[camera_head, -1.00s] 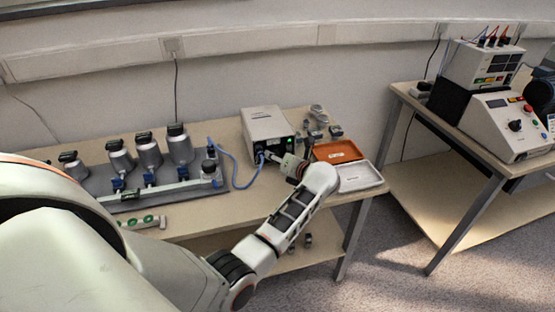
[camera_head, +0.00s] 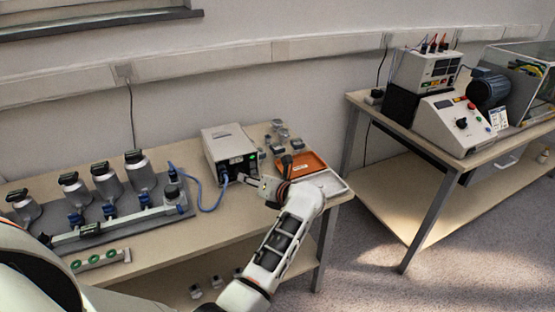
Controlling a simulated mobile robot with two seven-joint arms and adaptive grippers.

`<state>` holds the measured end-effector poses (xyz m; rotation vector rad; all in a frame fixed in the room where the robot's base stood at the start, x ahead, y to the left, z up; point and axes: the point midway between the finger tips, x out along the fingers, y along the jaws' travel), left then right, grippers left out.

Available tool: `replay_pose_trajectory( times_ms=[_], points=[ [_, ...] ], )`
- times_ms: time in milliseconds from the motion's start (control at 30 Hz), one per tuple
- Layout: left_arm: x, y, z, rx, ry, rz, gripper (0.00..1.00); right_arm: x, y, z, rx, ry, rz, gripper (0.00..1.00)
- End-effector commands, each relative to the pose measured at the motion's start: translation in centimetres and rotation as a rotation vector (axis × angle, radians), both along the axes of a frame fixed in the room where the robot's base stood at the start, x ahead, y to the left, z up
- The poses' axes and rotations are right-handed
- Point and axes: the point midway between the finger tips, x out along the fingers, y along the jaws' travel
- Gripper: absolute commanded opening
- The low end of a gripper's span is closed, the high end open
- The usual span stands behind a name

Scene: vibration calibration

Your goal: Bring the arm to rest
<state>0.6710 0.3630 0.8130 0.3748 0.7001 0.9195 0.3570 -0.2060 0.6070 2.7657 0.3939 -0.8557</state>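My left arm (camera_head: 280,245) reaches in from the lower left, bent up over the front edge of the near table. Its gripper (camera_head: 243,179) points left, just in front of the lower face of a white instrument box (camera_head: 228,145) with a green light. The fingertips are too small to tell whether they are open or shut, or whether they touch the box or its blue cable (camera_head: 205,205). My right gripper is not in view.
An orange tray (camera_head: 318,163) and a white tray (camera_head: 338,186) lie beside and behind my wrist. Several silver bottles (camera_head: 139,175) stand on a grey rig at left. A second table (camera_head: 447,168) at right carries instruments. Floor between the tables is clear.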

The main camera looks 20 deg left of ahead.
Motion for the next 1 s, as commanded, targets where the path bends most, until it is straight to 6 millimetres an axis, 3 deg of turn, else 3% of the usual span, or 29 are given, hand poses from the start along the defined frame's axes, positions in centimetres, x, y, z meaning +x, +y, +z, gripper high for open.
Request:
replay_pose_trajectory(
  times_ms=[167,267,433,533,633,767,900,1000],
  points=[
    [-0.1,0.2,0.1,0.014,0.002,-0.004,0.42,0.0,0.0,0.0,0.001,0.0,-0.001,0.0],
    [-0.6,1.2,0.7,0.108,0.013,-0.037,0.42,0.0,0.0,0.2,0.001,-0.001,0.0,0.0],
    [-2.4,2.8,3.7,0.521,0.092,-0.207,0.42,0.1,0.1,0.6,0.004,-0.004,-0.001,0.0],
    [-3.6,1.1,5.3,0.827,0.18,-0.36,0.42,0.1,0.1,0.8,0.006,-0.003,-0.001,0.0],
    [-4.9,-2.3,5.4,1.121,0.289,-0.532,0.42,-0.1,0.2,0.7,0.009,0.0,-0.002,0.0],
    [-7.7,-8.0,2.7,1.483,0.46,-0.781,0.42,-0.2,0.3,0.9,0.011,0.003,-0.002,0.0],
    [-12.6,-13.5,-3.2,1.835,0.67,-1.067,0.42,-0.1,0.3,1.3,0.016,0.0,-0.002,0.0],
    [-17.0,-16.0,-7.9,2.042,0.818,-1.26,0.42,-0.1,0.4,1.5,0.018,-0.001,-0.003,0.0]
  ],
)
